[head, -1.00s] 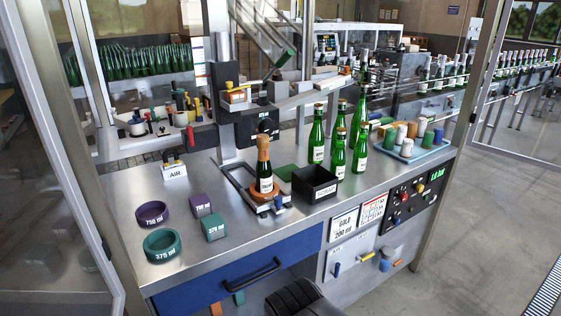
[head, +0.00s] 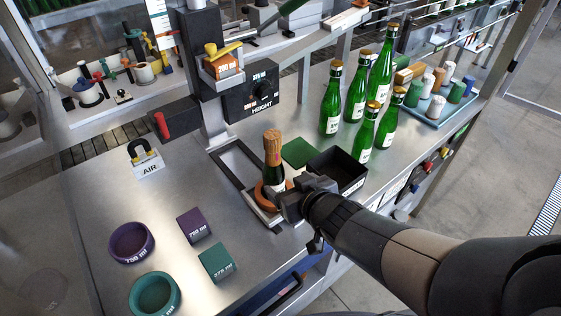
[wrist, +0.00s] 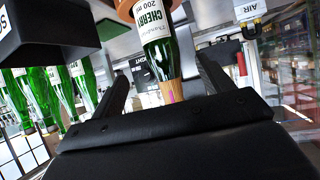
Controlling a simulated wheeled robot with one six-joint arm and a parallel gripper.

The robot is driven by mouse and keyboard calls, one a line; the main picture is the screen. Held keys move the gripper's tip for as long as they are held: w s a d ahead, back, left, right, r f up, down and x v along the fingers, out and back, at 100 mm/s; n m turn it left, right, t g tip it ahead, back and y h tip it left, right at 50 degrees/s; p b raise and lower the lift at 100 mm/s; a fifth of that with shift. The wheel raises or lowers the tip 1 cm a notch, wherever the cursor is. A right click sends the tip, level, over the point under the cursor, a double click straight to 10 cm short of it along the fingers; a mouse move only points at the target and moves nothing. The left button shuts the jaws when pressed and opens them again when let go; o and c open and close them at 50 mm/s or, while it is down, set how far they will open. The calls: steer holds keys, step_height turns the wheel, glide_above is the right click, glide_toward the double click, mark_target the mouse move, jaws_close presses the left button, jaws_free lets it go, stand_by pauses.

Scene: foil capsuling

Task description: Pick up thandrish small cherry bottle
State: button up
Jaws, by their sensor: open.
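The small cherry bottle (head: 272,157) stands in an orange ring holder (head: 259,193) on the steel bench in the head view. It has a copper-coloured foil top. In the wrist view the bottle (wrist: 155,48) appears upside down, with "CHERRY" and "200 ml" on its white label. My gripper (head: 287,197) is at the bottle's lower right, by the holder. In the wrist view its two dark fingers (wrist: 164,88) are spread, with the foil neck between them in the picture. I cannot tell whether either finger touches the glass.
A black scrap bin (head: 338,172) stands close to the right of my gripper. Several green bottles (head: 356,93) stand behind it. The height post (head: 214,115) rises behind the holder. Purple (head: 132,242) and teal (head: 155,294) rings lie at the front left.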

mark_target(278, 178)
steer(key=b+x, duration=0.1)
steer(key=x, duration=0.3)
steer(key=shift+f, duration=0.2)
steer(key=shift+x, duration=2.65)
steer(key=shift+s+a, duration=0.1)
steer(key=shift+a, duration=0.05)
steer(key=shift+c, duration=0.4)
steer(key=shift+r, duration=0.1)
steer(key=c, duration=1.3)
